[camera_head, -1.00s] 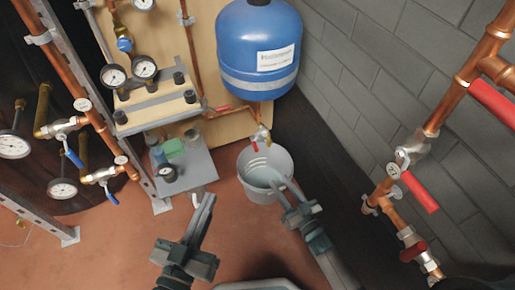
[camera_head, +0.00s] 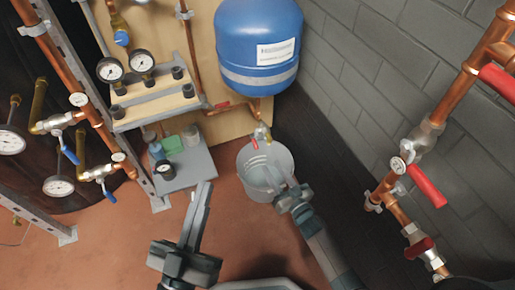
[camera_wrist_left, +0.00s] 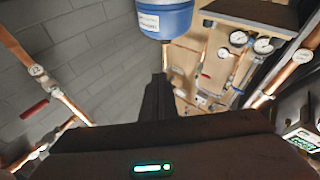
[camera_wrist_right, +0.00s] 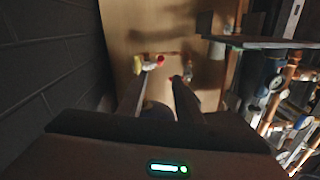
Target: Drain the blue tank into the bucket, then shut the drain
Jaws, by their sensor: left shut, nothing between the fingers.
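The blue tank (camera_head: 258,40) hangs on the wooden board, and its lower part shows in the left wrist view (camera_wrist_left: 165,18). Under it is a brass drain valve (camera_head: 262,132) with a red handle (camera_head: 255,143). The grey bucket (camera_head: 248,160) stands on the floor beneath the valve; I cannot tell whether it holds water. My right gripper (camera_head: 284,184) is at the bucket's near side, below the valve. Its fingers are apart in the right wrist view (camera_wrist_right: 158,90), with nothing gripped. My left gripper (camera_head: 205,188) is shut and empty, left of the bucket.
Copper pipes with red levers (camera_head: 425,185) run along the brick wall at right. Gauges (camera_head: 110,70), a shelf (camera_head: 155,108) and blue-handled valves (camera_head: 68,150) are at left. A grey platform (camera_head: 190,170) stands left of the bucket. Floor between is clear.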

